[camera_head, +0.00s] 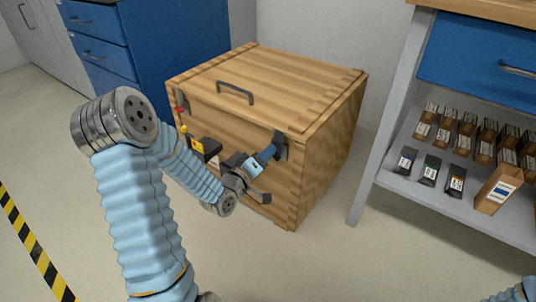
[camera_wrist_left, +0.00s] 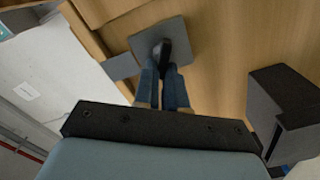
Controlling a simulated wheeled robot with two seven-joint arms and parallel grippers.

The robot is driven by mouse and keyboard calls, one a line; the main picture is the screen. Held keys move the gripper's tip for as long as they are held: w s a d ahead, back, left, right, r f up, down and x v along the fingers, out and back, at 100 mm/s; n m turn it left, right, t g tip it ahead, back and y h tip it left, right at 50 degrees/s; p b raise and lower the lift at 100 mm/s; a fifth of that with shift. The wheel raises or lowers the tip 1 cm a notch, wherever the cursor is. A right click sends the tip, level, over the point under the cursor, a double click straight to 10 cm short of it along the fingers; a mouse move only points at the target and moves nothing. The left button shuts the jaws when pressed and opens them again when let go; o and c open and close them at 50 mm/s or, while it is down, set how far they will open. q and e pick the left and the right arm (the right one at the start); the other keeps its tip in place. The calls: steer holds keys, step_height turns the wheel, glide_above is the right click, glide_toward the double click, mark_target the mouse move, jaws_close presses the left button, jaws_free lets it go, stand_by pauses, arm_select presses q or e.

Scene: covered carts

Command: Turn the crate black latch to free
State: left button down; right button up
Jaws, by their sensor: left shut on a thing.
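The wooden crate (camera_head: 325,160) stands on the floor with its lid (camera_head: 270,80) down. The black latch (camera_head: 281,146) is at the right end of its front face, just below the lid. In the left wrist view the latch (camera_wrist_left: 167,48) is a black knob on a dark square plate (camera_wrist_left: 187,40). My left gripper (camera_head: 268,153) reaches it from the front, and its blue fingertips (camera_wrist_left: 166,84) are closed about the knob's near end. The fingers partly hide the knob, so its exact turn is hard to tell. My right gripper is out of view.
A red part (camera_head: 180,108) is on the crate's front left. A blue drawer cabinet (camera_head: 180,45) stands behind, and a shelf unit with small boxes (camera_head: 462,185) stands right. Floor is clear in front.

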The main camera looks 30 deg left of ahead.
arm_select(q)
steer(key=n, duration=0.5)
steer(key=shift+a+f, duration=0.2)
steer(key=shift+f, duration=0.1)
stand_by(0.5)
steer(key=c, duration=1.2)
jaws_free()
steer(key=shift+f, duration=0.1)
steer(key=shift+s+p, duration=0.1)
steer(key=shift+p, duration=0.2)
